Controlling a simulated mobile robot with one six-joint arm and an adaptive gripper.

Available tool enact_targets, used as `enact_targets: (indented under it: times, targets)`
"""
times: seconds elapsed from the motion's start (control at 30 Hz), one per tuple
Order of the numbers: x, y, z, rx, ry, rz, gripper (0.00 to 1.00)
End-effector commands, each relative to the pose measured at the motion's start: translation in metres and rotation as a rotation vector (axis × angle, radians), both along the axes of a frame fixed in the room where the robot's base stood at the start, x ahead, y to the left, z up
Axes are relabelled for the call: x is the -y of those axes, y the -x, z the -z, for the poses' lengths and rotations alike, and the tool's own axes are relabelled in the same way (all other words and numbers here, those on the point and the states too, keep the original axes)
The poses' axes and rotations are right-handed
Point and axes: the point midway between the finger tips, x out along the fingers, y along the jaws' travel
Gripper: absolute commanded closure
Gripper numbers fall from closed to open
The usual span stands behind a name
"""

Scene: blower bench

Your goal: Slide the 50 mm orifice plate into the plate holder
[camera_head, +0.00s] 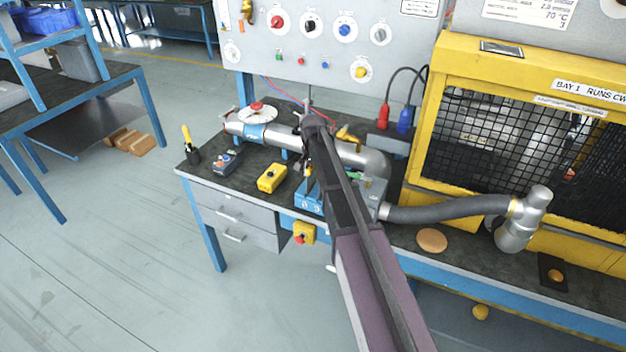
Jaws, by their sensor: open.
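My gripper (303,163) is at the far end of my arm, over the middle of the bench beside the metal pipe (281,135). It is small, dark and partly covered by my arm; it is open, and I see no plate in it. A blue block with white marks (309,203) stands just below it in the picture, partly behind my arm. I cannot make out the 50 mm orifice plate, and I cannot tell which part along the pipe is the plate holder.
The bench also carries a yellow box (272,178), a grey control box (227,161), a tan disc (432,240) and a grey hose (450,210). A yellow mesh cage (440,60) stands at right. A panel with knobs (300,70) rises behind. Floor at left front is clear.

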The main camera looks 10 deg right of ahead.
Motion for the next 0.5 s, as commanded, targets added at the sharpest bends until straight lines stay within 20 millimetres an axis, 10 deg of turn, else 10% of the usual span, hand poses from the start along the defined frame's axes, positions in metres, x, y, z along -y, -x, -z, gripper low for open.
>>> enact_targets:
  times: [0.33, 0.5]
  targets:
    - [0.0, 0.0, -0.0001, 0.0, 0.0, 0.0, 0.54]
    - [-0.0001, -0.0001, -0.0001, 0.0, 0.0, 0.0, 1.0]
